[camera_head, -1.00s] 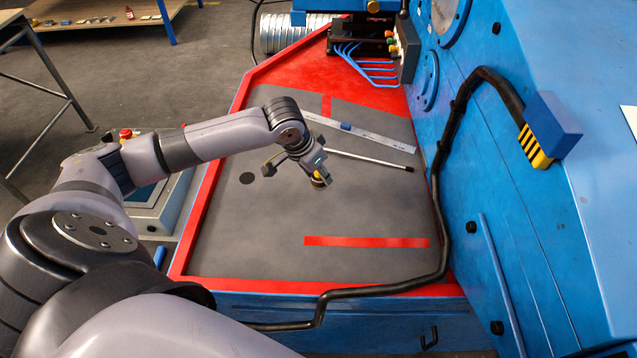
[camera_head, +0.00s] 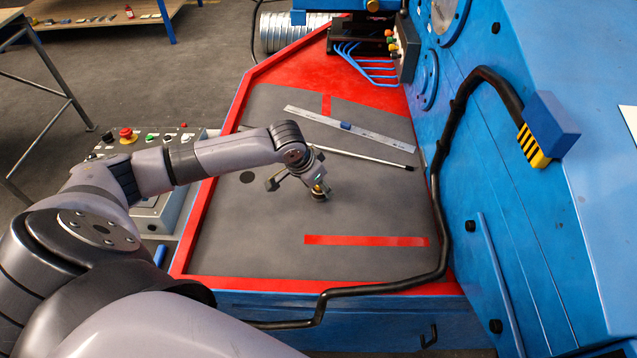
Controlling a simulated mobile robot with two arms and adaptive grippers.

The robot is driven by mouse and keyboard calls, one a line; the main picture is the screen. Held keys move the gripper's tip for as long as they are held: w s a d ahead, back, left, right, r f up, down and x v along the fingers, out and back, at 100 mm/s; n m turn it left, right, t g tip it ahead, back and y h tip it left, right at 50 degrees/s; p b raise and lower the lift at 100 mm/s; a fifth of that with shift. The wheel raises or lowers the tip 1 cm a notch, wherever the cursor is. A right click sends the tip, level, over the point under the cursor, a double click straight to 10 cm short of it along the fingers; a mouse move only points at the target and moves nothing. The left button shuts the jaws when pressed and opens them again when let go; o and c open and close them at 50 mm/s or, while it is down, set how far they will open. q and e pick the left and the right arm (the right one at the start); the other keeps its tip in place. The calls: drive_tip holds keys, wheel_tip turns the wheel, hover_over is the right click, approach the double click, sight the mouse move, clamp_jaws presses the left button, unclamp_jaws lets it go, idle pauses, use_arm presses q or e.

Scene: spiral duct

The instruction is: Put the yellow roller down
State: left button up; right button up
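The yellow roller (camera_head: 318,191) is small, with a yellow band and a dark lower end, at the tip of my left gripper (camera_head: 321,193). The gripper points down over the grey mat (camera_head: 260,235) of the red-edged table. It appears shut on the roller, whose upper part is hidden by the fingers. The roller's lower end is at or very close to the mat; I cannot tell if it touches. My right gripper is not in view.
A steel ruler (camera_head: 376,137) and a thin rod (camera_head: 372,158) lie behind the gripper. A red strip (camera_head: 366,240) marks the mat in front. A blue machine (camera_head: 520,200) with a black hose (camera_head: 440,220) stands at right. The mat around the roller is bare.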

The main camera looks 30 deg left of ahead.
use_arm(q)
drive_tip(key=shift+o, duration=0.7)
drive_tip(key=shift+s+r, duration=0.1)
drive_tip(key=shift+r, duration=0.25)
drive_tip(key=v, duration=1.1)
drive_tip(key=shift+s+r, duration=0.2)
drive_tip(key=shift+a, duration=0.1)
